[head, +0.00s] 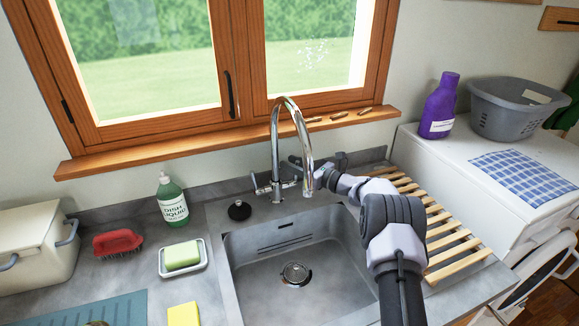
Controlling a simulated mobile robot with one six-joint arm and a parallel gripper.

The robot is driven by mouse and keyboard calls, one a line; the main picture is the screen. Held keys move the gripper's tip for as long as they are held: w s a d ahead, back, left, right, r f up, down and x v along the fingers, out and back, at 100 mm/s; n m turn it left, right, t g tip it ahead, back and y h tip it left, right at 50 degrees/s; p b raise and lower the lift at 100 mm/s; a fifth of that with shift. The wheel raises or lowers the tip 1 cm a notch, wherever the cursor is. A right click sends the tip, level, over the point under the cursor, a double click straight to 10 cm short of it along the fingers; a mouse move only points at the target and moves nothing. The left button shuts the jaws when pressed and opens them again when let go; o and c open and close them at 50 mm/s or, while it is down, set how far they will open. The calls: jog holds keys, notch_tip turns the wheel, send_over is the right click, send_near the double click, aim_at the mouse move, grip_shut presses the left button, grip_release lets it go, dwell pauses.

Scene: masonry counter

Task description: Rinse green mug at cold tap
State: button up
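A chrome mixer tap (277,150) with a tall curved spout stands behind the grey sink (255,270). Its left lever (260,187) shows clearly; its right side is close to my gripper. No marking shows which side is cold. My gripper (312,172) is just right of the tap, behind the sink's back right corner, with my arm reaching in from the lower right. Its fingers are small and partly hidden, so I cannot tell whether they touch the tap or are open. I see no green mug. No water shows from the spout.
Left of the sink are a dish liquid bottle (173,203), a soap dish (194,270) with green soap, a yellow sponge (184,315), a red brush (118,243) and a bread bin (35,248). A black plug (239,210) sits behind the sink. A slatted wooden rack (450,250) lies right.

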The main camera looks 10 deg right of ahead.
jog(key=shift+w+a, duration=0.35)
jog(key=shift+a, duration=0.05)
grip_shut()
dwell(1.2)
